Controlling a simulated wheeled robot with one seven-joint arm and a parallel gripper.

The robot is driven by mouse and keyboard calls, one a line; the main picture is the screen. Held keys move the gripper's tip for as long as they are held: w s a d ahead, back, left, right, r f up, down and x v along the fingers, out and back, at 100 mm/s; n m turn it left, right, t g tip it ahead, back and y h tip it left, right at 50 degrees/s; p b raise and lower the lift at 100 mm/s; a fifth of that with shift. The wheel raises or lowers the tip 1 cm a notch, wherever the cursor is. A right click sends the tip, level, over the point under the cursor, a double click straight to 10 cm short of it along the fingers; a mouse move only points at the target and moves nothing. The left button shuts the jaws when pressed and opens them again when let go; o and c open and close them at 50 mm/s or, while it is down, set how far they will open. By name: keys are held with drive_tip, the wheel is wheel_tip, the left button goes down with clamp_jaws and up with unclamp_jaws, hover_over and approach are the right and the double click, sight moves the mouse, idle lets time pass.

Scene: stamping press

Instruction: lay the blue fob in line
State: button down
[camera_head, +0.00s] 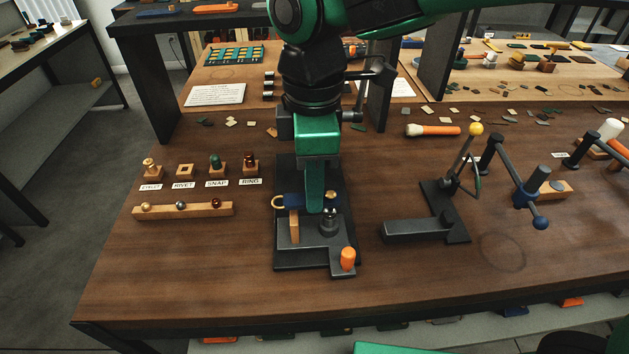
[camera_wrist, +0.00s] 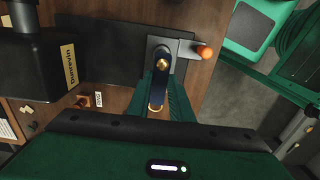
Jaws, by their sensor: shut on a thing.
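The blue fob (camera_head: 296,201) lies level across the black stamping press (camera_head: 283,263), with its brass ring at the left end and a brass stud near the right end. My gripper (camera_head: 315,207) comes down from above, shut on the fob, and hides its middle. In the wrist view the fob (camera_wrist: 160,88) runs between the green fingers (camera_wrist: 162,100), ring toward me and stud away. The stud end is over or near the dark round die (camera_head: 329,225); I cannot tell whether they touch. An upright wooden piece (camera_head: 294,226) stands below the fob's left part.
An orange knob (camera_head: 347,258) stands at the press's front right corner. Labelled wooden holders (camera_head: 184,171) and a wooden rail (camera_head: 183,210) lie left. A lever tool with a yellow ball (camera_head: 476,129) stands right. The front table strip is clear.

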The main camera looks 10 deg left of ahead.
drive_tip(key=shift+f, duration=1.2)
drive_tip(key=c, duration=1.5)
unclamp_jaws()
drive_tip(key=shift+c, duration=0.8)
drive_tip(key=shift+r, duration=3.55)
